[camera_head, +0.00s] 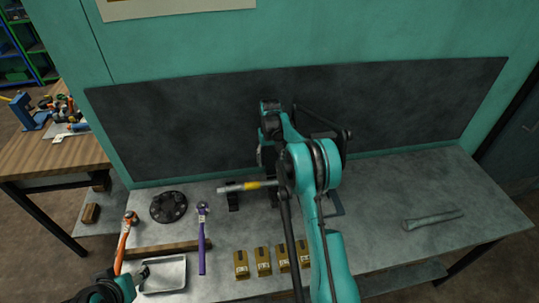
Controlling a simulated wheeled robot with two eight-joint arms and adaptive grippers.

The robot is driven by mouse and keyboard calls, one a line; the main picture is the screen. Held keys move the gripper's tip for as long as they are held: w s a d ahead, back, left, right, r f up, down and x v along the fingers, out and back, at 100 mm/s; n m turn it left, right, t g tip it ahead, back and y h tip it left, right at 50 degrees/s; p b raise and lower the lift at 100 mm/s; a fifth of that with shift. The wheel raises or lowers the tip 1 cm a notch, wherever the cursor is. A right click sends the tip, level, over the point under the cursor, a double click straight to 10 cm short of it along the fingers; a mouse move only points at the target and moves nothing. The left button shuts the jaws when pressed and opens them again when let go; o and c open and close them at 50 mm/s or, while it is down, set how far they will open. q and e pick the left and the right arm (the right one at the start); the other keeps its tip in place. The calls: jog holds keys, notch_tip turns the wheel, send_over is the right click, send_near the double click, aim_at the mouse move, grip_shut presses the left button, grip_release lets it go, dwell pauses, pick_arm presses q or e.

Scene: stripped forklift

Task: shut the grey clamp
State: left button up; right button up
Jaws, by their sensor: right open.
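I cannot clearly make out the grey clamp; my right arm covers the middle of the bench. A dark bar frame (330,122) shows just right of that arm, and I cannot tell whether it belongs to the clamp. My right gripper (267,158) is open, low behind the forearm, near a grey rod with a yellow band (249,186). The rod lies across dark supports (233,200). Whether the gripper touches anything is hidden. My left gripper (128,280) is at the lower left, beside a metal tray; its fingers are too small to judge.
The grey bench (390,250) carries a black flanged disc (169,207), a purple-handled tool (202,240), an orange-handled tool (126,238), a metal tray (163,290) and several small brown boxes (241,264). A grey bar (433,219) lies right. A dark panel (410,110) stands behind.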

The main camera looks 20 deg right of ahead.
aim_at(270, 160)
jog(key=shift+f, duration=1.5)
grip_shut()
jog(key=shift+c, duration=2)
grip_release()
jog(key=shift+s, duration=0.1)
